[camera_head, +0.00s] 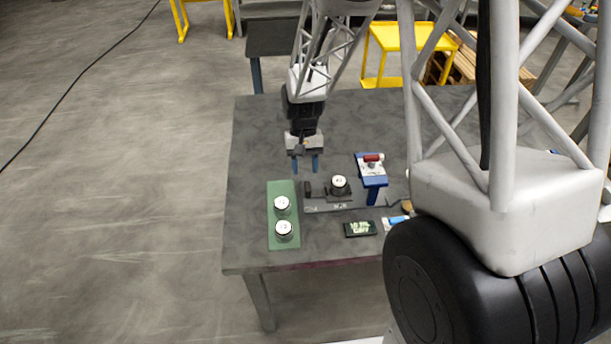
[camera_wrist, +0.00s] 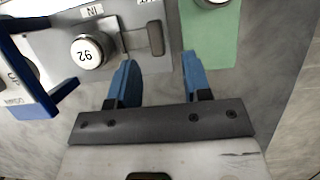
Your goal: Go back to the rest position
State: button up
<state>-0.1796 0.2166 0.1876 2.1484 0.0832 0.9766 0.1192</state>
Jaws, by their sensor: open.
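My gripper (camera_head: 305,165) hangs over the far part of the grey table (camera_head: 255,130), behind the press fixture. Its two blue fingers (camera_wrist: 158,85) are apart with nothing between them. The grey fixture (camera_head: 325,207) holds one silver-topped cylinder (camera_head: 339,183), which also shows in the wrist view (camera_wrist: 88,52) with a number on its top. The blue press with a red handle (camera_head: 372,165) stands to the right of it. Two more silver-topped cylinders, a farther one (camera_head: 282,204) and a nearer one (camera_head: 284,230), stand on the green mat (camera_head: 275,243).
A small dark display with green text (camera_head: 360,229) and a blue-and-white item (camera_head: 396,222) lie near the table's front edge. My own arm link fills the right side. A yellow stand (camera_head: 395,40) and wooden pallets (camera_head: 460,65) are behind the table. The far left tabletop is clear.

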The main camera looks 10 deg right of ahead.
jog(key=shift+w+r, duration=0.25)
jog(key=shift+r, duration=0.4)
jog(key=shift+r, duration=0.1)
jog(key=s+d+r+t, duration=0.2)
jog(key=s+d+r, duration=0.2)
jog(key=s+r, duration=0.3)
jog(key=s+d+r+t, duration=0.25)
jog(key=s+r, duration=0.25)
jog(key=r, duration=0.4)
jog(key=s+d+r+t, duration=0.1)
jog(key=s+d+r, duration=0.1)
jog(key=s, duration=0.5)
jog(key=s+d+r+t, duration=0.1)
jog(key=s+d+r, duration=0.2)
jog(key=s+r, duration=0.2)
jog(key=s, duration=0.3)
jog(key=shift+d+r, duration=0.15)
jog(key=shift+r, duration=0.05)
